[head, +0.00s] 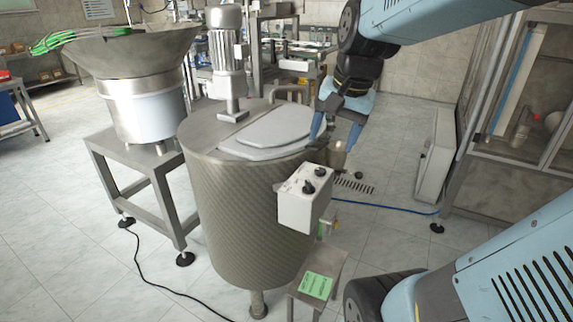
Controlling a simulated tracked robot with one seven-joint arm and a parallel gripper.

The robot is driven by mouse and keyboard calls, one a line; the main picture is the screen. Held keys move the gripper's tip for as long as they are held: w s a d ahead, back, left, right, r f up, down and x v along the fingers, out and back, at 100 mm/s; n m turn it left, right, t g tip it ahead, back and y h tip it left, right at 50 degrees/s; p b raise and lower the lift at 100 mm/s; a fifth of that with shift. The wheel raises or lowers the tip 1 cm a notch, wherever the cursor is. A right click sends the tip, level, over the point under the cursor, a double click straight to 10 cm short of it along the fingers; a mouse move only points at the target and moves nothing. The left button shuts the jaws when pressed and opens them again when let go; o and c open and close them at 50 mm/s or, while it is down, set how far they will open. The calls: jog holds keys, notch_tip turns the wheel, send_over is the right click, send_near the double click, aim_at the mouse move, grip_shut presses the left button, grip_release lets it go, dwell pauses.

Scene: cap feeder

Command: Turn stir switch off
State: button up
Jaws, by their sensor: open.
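A white switch box (303,205) is mounted on the side of a large metal tank (240,225). Two black knobs sit on its top face: one nearer knob (308,187) and one farther knob (320,172). I cannot read their labels or tell which one is the stir switch.
A motor (227,65) stands on the tank lid (265,133). A bowl feeder (135,55) on a metal stand is at the left. A small stand with a green label (316,285) is below the box. A glass-fronted cabinet (520,110) is at the right. Open floor lies between.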

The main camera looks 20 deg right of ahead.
aim_at(309, 183)
jog(key=w+d+f+m+g+y, duration=0.2)
jog(key=w+d+f+m, duration=0.1)
jog(key=w+m, duration=0.3)
jog(key=w+d+f+m+g+y, duration=0.1)
jog(key=w+d+f+m, duration=0.2)
jog(key=w+m, duration=0.2)
jog(key=x, duration=1.4)
jog(key=shift+w+a+r, duration=0.1)
jog(key=shift+w+a, duration=0.05)
jog(key=shift+a, duration=0.2)
jog(key=shift+c, duration=0.5)
jog(key=c, duration=1)
jog(key=shift+o, duration=0.2)
